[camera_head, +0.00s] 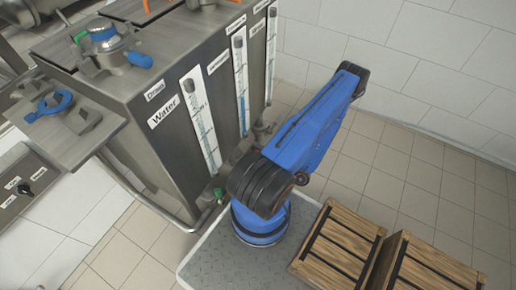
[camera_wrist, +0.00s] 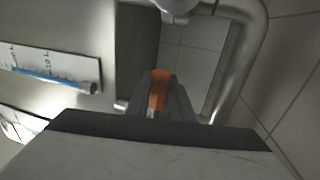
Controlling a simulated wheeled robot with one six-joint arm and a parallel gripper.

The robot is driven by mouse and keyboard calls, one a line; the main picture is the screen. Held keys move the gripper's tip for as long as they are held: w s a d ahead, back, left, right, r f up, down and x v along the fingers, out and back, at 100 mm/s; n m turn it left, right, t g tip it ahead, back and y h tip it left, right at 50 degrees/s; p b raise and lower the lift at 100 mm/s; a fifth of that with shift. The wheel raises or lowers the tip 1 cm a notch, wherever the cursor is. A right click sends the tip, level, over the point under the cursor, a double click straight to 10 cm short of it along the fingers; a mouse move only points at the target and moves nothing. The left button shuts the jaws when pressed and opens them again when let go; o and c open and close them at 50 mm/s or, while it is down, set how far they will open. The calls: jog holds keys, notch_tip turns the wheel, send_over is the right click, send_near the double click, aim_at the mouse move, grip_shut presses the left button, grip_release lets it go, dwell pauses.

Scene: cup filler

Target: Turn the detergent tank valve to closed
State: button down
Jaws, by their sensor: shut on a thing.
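In the wrist view my gripper (camera_wrist: 160,100) is shut on an orange valve handle (camera_wrist: 159,88), which shows between its two dark fingers. The handle sits low beside the steel tank wall (camera_wrist: 145,45). How far the valve is turned cannot be told, as the fingers hide most of it. In the head view my blue arm reaches down beside the tank unit (camera_head: 150,105), and my gripper and the orange handle are hidden there. Several labelled gauges stand on the tank front; the "Water" label (camera_head: 164,111) is readable, and the other labels are too small to read surely.
A green valve (camera_head: 219,192) sits low below the water gauge (camera_head: 201,118). A bent steel pipe (camera_wrist: 255,60) runs close right of my gripper. A gauge tube (camera_wrist: 50,78) is at left. Wooden crates (camera_head: 340,243) stand right of my base. Tiled floor (camera_head: 410,170) beyond is clear.

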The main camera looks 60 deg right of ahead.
jog(key=shift+f, duration=0.15)
jog(key=c, duration=1.6)
grip_release()
jog(key=shift+o, duration=0.2)
jog(key=shift+s, duration=0.1)
jog(key=v, duration=1.7)
jog(key=shift+s, duration=0.15)
